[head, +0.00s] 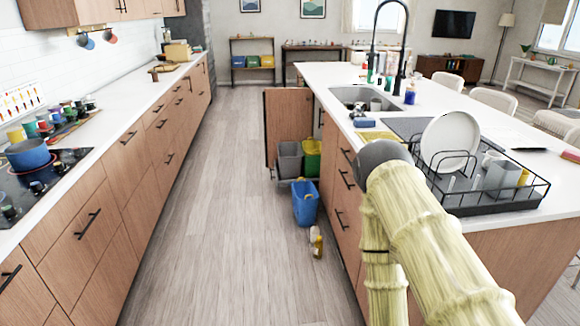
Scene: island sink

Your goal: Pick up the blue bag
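A blue bag (305,203) stands upright on the wooden floor, open at the top, just outside the open cabinet of the island. My arm, with a pale yellow bamboo-like surface, fills the lower right of the head view in front of the island counter. My gripper is not visible in this view, so I cannot see what it is doing.
A grey bin (289,159) and a green bin (312,158) sit behind the bag by the open cabinet door (287,125). The aisle floor (213,225) on the left is clear.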

